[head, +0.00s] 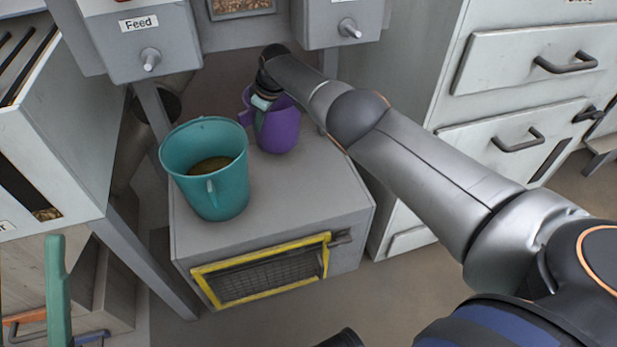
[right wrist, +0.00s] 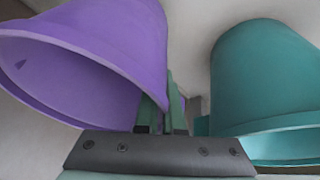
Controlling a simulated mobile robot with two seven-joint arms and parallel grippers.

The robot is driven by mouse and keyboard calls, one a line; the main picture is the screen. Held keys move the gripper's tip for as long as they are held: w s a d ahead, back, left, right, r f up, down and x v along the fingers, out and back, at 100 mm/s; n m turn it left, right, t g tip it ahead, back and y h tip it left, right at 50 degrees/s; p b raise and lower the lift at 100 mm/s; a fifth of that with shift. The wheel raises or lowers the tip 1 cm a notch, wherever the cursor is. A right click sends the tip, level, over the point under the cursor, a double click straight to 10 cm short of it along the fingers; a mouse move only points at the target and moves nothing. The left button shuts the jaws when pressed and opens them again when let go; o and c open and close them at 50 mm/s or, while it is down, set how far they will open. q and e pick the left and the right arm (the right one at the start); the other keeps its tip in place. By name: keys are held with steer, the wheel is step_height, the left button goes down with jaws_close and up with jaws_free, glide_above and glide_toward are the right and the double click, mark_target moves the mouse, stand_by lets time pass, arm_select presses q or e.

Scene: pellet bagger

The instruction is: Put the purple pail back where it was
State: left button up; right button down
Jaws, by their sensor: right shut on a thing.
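The purple pail (head: 279,130) is at the back of the grey cabinet top, behind and right of the teal pail. My right gripper (head: 262,106) is shut on it at its near left side. In the right wrist view the purple pail (right wrist: 95,55) fills the upper left, with the fingers (right wrist: 163,112) closed at its side. I cannot tell whether the pail's base touches the top. My left gripper is not in view.
A teal pail (head: 205,170) with brownish contents stands close by; it also shows in the right wrist view (right wrist: 262,75). The grey cabinet (head: 290,205) has a yellow-framed grille (head: 262,270). A feed box (head: 150,45) hangs above. White drawers (head: 520,70) stand to the right.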

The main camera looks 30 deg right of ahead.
steer(key=shift+w+r, duration=0.1)
steer(key=shift+w, duration=0.1)
arm_select(q)
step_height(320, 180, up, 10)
steer(key=p, duration=0.8)
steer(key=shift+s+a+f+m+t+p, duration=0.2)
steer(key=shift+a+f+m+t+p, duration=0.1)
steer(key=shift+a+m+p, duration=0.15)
arm_select(e)
steer(key=s+d+f, duration=0.1)
steer(key=s, duration=0.8)
steer(key=s+d+f, duration=0.2)
steer(key=s, duration=0.7)
steer(key=shift+f, duration=0.3)
